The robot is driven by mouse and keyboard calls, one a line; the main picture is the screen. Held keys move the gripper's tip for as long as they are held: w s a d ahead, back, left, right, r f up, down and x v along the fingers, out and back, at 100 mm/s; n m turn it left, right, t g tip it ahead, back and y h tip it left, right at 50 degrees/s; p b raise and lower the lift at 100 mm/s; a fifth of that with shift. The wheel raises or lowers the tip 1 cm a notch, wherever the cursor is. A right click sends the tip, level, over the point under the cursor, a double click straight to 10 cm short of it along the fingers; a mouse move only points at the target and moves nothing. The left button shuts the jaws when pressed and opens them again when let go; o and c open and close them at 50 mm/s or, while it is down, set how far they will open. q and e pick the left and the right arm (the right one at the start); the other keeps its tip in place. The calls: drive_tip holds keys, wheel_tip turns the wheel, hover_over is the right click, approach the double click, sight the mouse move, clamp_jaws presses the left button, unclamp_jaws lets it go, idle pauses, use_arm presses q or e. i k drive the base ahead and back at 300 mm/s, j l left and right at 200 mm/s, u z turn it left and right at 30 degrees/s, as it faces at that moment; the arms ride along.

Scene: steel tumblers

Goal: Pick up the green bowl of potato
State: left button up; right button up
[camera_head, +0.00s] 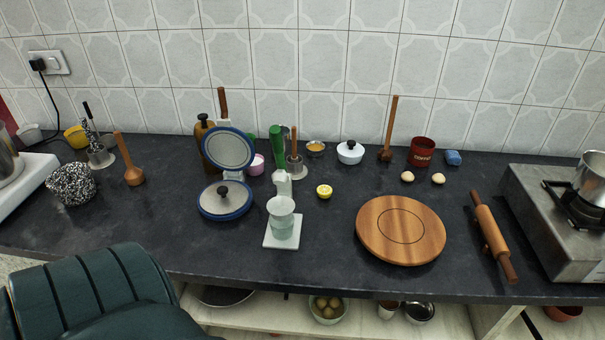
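A pale greenish bowl (313,312) stands on the shelf below the counter, near the bottom middle of the head view. Several brownish round potatoes (327,305) lie in it. The counter's front edge is just above the bowl, and its lower rim is close to the picture's bottom edge. Neither of my grippers shows in the head view.
The dark counter (330,225) overhangs the shelf (258,314). A dark pan (224,295) is left of the bowl; a small cup (388,309) and a metal bowl (419,312) are right.

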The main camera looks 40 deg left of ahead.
sight(326, 311)
drive_tip(key=i+l+u, duration=0.15)
drive_tip(key=l+u, duration=0.2)
drive_tip(key=u, duration=0.15)
drive_tip(key=i+l+u, duration=0.1)
drive_tip(key=l+u, duration=0.7)
drive_tip(key=u, duration=0.15)
drive_tip(key=l+u, duration=0.5)
